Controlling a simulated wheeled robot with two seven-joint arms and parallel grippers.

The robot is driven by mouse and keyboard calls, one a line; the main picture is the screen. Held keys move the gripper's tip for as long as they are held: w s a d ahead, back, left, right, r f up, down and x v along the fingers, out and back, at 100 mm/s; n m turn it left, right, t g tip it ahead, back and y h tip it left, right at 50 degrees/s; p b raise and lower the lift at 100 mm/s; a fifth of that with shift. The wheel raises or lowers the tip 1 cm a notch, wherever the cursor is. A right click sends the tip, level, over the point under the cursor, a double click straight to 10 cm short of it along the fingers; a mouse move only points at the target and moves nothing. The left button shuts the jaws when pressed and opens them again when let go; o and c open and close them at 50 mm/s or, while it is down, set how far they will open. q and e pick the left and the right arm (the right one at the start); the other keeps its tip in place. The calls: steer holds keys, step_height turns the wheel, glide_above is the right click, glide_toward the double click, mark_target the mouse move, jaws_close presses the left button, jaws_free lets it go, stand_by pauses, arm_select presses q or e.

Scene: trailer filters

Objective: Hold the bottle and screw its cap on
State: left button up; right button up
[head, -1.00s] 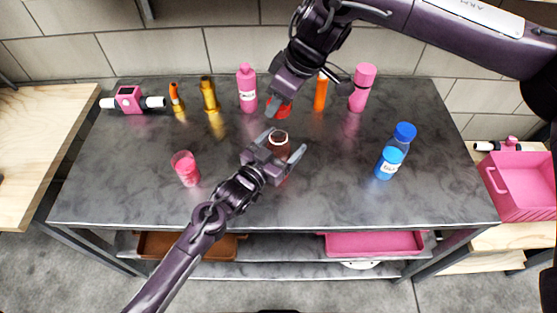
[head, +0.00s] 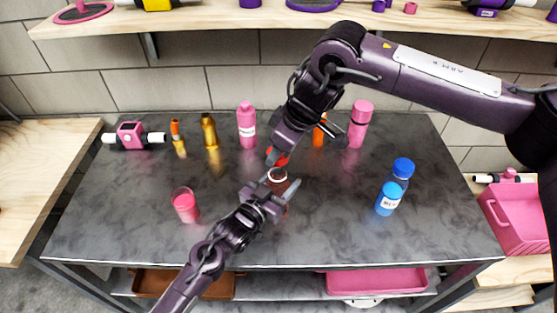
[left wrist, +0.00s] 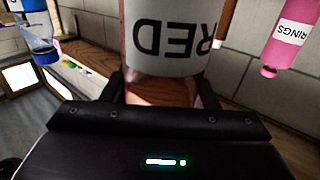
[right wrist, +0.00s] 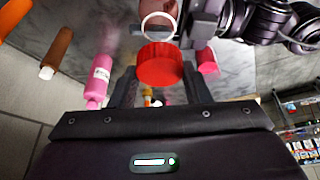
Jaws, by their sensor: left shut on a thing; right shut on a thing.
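The bottle (head: 278,187) is reddish brown with a pale ring at its open mouth and stands near the middle of the table. My left gripper (head: 272,193) is shut around its body. In the left wrist view its white label (left wrist: 165,35) reads RED, upside down. My right gripper (head: 279,148) is shut on a red cap (head: 277,157), just behind and apparently above the mouth in the head view. In the right wrist view the cap (right wrist: 160,66) is between the fingers, with the bottle's mouth (right wrist: 158,25) close beyond it. I cannot see contact between cap and bottle.
A pink cup (head: 185,206) stands left on the grey table (head: 120,215). A blue bottle (head: 392,190) stands right. Pink bottles (head: 247,125), a gold bottle (head: 209,131) and other items line the back. A wooden shelf (head: 200,18) runs along the wall. The front table area is clear.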

mark_target(277, 170)
steer(key=shift+f, duration=0.9)
steer(key=shift+f, duration=0.1)
steer(key=shift+f, duration=0.75)
steer(key=shift+f, duration=0.6)
steer(key=shift+s+a+f+m+t+h, duration=0.1)
steer(key=shift+m+t+h, duration=0.2)
steer(key=shift+m, duration=0.7)
steer(key=m+t+h, duration=0.1)
steer(key=m, duration=0.2)
steer(key=shift+m, duration=0.4)
steer(key=m+h, duration=0.1)
steer(key=m, duration=0.1)
steer(key=m+h, duration=0.1)
steer(key=m, duration=0.2)
steer(key=shift+a+t, duration=0.2)
steer(key=shift+t, duration=0.2)
steer(key=shift+d+m+h, duration=0.1)
steer(key=shift+m+h, duration=0.3)
steer(key=shift+m, duration=0.7)
